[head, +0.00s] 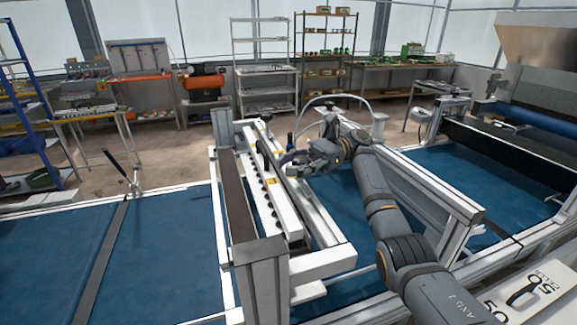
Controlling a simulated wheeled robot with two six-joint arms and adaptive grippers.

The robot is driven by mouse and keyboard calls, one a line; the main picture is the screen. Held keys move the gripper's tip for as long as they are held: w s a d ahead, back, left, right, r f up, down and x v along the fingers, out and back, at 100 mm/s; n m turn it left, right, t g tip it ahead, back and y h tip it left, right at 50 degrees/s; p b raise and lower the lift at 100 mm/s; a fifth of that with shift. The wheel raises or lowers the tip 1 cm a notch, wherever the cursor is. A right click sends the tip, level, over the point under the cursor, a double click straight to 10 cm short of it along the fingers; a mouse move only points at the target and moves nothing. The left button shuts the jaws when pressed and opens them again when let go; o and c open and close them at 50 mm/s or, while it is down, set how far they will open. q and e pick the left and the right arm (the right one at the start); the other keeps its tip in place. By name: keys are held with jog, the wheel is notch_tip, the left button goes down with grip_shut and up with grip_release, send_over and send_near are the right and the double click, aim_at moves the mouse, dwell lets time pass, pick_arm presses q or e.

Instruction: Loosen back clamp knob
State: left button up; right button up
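The seeder head (268,200) is a white bar with a row of dark round parts, set across the blue belt of the tray seeder. My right arm reaches in from the lower right. Its gripper (290,163) is at the back part of the seeder head, beside the white rail. The fingers are small and dark here, and I cannot tell whether they are open or shut. I cannot make out the back clamp knob clearly; the gripper and wrist may cover it. A small dark upright part (290,140) stands just behind the gripper. My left gripper is not in view.
A white frame post (262,278) stands at the near end of the seeder head. A white side rail (430,185) runs right of my arm. The blue belt (160,255) at the left is clear. Shelves (265,85) and benches stand far behind.

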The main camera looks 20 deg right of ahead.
notch_tip(320, 180, up, 10)
dwell(0.6)
